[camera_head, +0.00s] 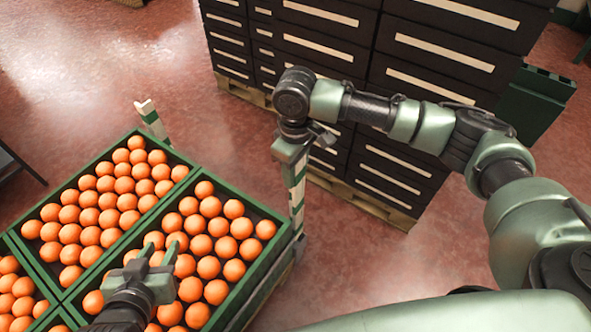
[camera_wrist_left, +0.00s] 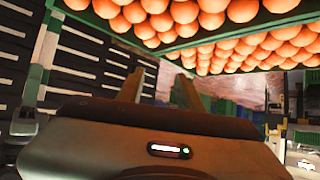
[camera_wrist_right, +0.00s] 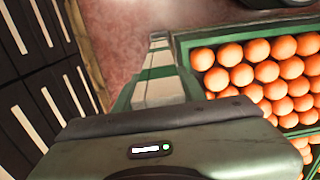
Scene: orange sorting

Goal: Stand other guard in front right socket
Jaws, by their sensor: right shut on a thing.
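The guard held by my right arm is a white post with green bands (camera_head: 297,192). It stands roughly upright at the right corner of the orange crates, also seen in the right wrist view (camera_wrist_right: 158,82) and left wrist view (camera_wrist_left: 42,65). My right gripper (camera_head: 291,150) is shut on its upper part. Its lower end is near the crate corner; I cannot tell whether it sits in a socket, as the socket is hidden. A similar guard (camera_head: 152,120) stands at the far crate corner. My left gripper (camera_head: 163,247) is open and empty above the oranges.
Green crates (camera_head: 262,284) full of oranges fill the lower left. Stacked dark boxes with pale strips (camera_head: 325,45) stand on pallets (camera_head: 375,208) behind my right arm. Red floor (camera_head: 370,262) is clear to the right of the crates.

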